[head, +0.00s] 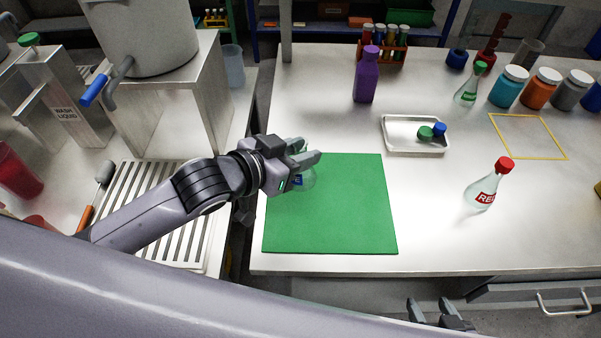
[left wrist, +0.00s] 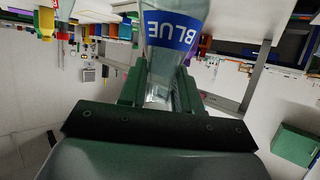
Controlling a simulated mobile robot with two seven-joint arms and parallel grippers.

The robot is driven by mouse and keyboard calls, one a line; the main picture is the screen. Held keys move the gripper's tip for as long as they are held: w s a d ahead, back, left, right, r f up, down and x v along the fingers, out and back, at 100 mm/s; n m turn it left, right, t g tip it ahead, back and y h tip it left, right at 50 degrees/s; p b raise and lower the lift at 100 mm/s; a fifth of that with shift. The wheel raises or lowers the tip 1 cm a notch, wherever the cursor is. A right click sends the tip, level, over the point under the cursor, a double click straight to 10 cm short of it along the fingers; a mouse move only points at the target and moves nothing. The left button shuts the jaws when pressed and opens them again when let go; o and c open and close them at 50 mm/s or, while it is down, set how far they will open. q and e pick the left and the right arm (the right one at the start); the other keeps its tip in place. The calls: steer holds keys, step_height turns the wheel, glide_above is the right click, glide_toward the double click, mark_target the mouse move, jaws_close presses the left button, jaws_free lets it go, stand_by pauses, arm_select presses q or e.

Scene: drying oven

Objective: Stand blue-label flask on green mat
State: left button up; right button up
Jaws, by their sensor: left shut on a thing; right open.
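The blue-label flask (left wrist: 172,30) is clear glass with a blue label and shows between the fingers of my left gripper (left wrist: 160,90) in the left wrist view. In the head view my left gripper (head: 304,157) is shut on the flask at the left upper part of the green mat (head: 335,215). The flask body (head: 307,180) shows partly behind the gripper. I cannot tell whether its base touches the mat. My right gripper (head: 438,312) is open and empty at the bottom edge of the head view, in front of the table.
A red-label flask (head: 483,188) stands right of the mat. A metal tray (head: 398,147) with a green and a blue cap lies behind it. A purple bottle (head: 366,75), a green-label flask (head: 470,86) and several jars stand farther back. The rest of the mat is clear.

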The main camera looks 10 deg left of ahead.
arm_select(q)
steer(key=shift+f+b, duration=0.3)
steer(key=shift+f, duration=2.55)
steer(key=shift+f, duration=0.1)
steer(key=o, duration=1.1)
steer(key=shift+c, duration=0.2)
steer(key=v, duration=1.2)
